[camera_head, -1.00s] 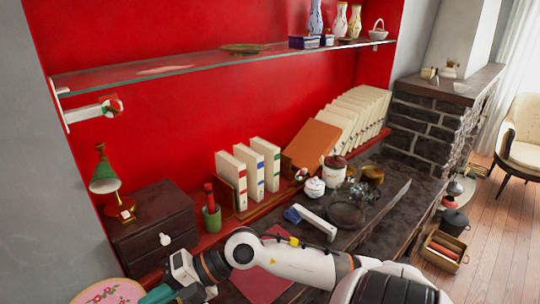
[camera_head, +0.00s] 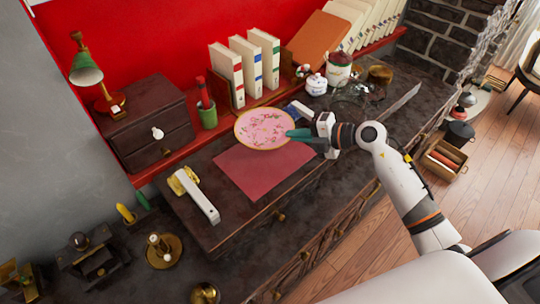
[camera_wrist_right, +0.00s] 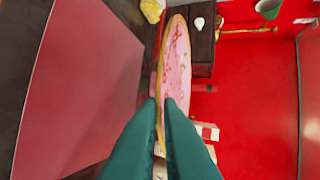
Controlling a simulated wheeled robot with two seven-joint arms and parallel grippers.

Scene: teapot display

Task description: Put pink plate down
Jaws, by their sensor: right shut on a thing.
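The pink plate (camera_head: 264,128) has a flower pattern and a gold rim. My right gripper (camera_head: 300,134) is shut on its right rim. In the right wrist view the plate (camera_wrist_right: 177,65) shows nearly edge-on, with its rim between the two green fingers (camera_wrist_right: 164,108). In the head view the plate appears at the back edge of the red mat (camera_head: 262,168). The mat also shows in the wrist view (camera_wrist_right: 80,85), apart from the plate. The exact gap between plate and surface cannot be told. My left gripper is not in view.
Behind the plate stand white binders (camera_head: 245,65) and a green cup with a red item (camera_head: 207,115). A small dark drawer chest (camera_head: 150,125) is at left. A white-handled yellow tool (camera_head: 198,195) lies left of the mat. Glassware (camera_head: 355,92) stands right. The mat is bare.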

